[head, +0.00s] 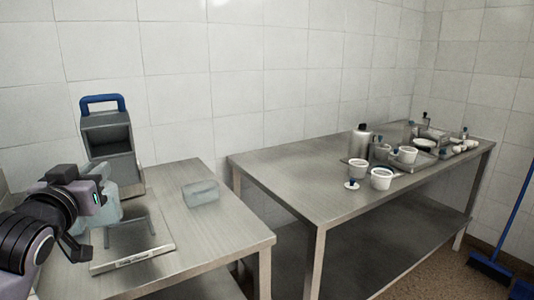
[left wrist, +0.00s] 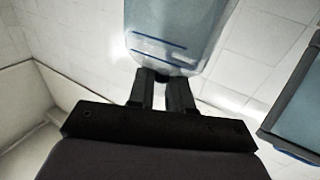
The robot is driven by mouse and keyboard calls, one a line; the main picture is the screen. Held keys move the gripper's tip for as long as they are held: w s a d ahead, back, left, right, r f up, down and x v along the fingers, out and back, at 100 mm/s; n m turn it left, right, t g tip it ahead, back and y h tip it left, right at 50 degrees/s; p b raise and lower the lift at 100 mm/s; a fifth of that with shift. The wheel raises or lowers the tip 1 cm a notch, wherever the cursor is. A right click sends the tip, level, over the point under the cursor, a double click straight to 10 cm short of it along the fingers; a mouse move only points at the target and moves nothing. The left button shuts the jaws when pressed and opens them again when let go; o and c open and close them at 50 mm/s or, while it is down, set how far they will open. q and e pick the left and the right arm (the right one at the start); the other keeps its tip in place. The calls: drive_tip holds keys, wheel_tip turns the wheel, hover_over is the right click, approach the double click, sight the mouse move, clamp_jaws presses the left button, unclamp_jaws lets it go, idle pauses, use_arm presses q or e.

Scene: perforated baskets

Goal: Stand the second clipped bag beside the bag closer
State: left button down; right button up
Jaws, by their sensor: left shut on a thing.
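My left gripper (left wrist: 162,80) is shut on a pale blue, translucent bag (left wrist: 178,30) with dark blue stripes. In the head view this bag (head: 109,207) is partly hidden behind my left wrist, in front of a grey upright device with a blue handle (head: 102,103), which looks like the bag closer. I cannot tell whether the bag touches the table. A low, pale translucent block (head: 201,193) lies on the near table to the right; I cannot tell if it is another bag. My right gripper is out of view.
A flat metal plate with a thin wire stand (head: 133,262) lies on the near table (head: 228,232). Its right front part is clear. A second steel table (head: 290,172) holds white cups (head: 381,179), a metal canister (head: 361,141) and small items. A blue broom (head: 490,262) stands at the right.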

use_arm(q)
drive_tip(key=s+d+f, duration=0.3)
drive_tip(key=s+f, duration=0.1)
drive_tip(key=f, duration=0.2)
drive_tip(key=s+d+f+h+p, duration=0.1)
drive_tip(key=s+d+f, duration=0.2)
drive_tip(key=s+f, duration=0.2)
drive_tip(key=s+d+f+m+p, duration=0.1)
drive_tip(key=s+d+f, duration=0.3)
drive_tip(key=f, duration=0.5)
drive_tip(key=shift+s+h, duration=0.3)
drive_tip(key=shift+h, duration=0.1)
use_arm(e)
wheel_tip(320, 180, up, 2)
use_arm(q)
drive_tip(key=shift+w+r, duration=0.1)
